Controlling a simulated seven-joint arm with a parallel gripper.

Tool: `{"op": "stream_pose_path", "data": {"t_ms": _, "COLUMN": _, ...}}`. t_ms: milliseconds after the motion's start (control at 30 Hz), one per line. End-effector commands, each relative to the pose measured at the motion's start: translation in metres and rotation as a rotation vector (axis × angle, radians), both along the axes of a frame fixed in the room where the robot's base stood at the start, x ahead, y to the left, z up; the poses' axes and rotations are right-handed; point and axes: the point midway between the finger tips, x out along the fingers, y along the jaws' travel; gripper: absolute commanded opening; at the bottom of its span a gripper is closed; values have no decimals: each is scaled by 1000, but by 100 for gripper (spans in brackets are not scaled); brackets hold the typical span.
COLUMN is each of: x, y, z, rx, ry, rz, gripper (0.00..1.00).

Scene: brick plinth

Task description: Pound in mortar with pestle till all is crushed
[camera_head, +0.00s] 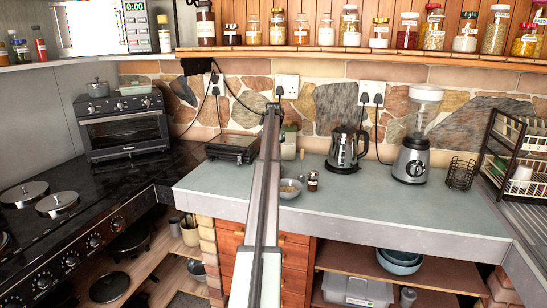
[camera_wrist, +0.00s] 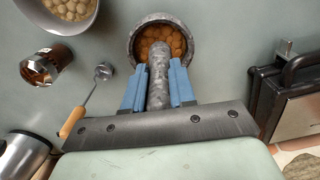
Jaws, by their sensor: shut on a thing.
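In the wrist view, my gripper (camera_wrist: 158,78) is shut on the grey speckled stone pestle (camera_wrist: 158,88), with a blue finger on each side of it. The pestle's far end reaches into the round grey stone mortar (camera_wrist: 135,42). Round orange-brown lumps (camera_wrist: 176,42) lie in the mortar around the pestle head. The visible lumps look whole, and those under the pestle are hidden. In the head view, my arm hides the mortar, the pestle and my gripper.
A bowl (camera_head: 290,189) of pale round pieces and a small jar (camera_head: 312,181) stand nearby. A wooden-handled utensil (camera_wrist: 74,121) lies left of the mortar in the wrist view. A black press (camera_head: 232,147), kettle (camera_head: 345,150) and blender (camera_head: 411,158) stand along the counter (camera_head: 420,205). Its front is clear.

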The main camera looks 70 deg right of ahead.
Motion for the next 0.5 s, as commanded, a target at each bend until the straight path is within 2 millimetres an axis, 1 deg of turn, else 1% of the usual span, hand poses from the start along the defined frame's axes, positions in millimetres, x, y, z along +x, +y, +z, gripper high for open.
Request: {"op": "stream_pose_path", "data": {"t_ms": 500, "x": 0, "y": -1, "z": 34, "rx": -1, "ry": 0, "rz": 0, "gripper": 0}}
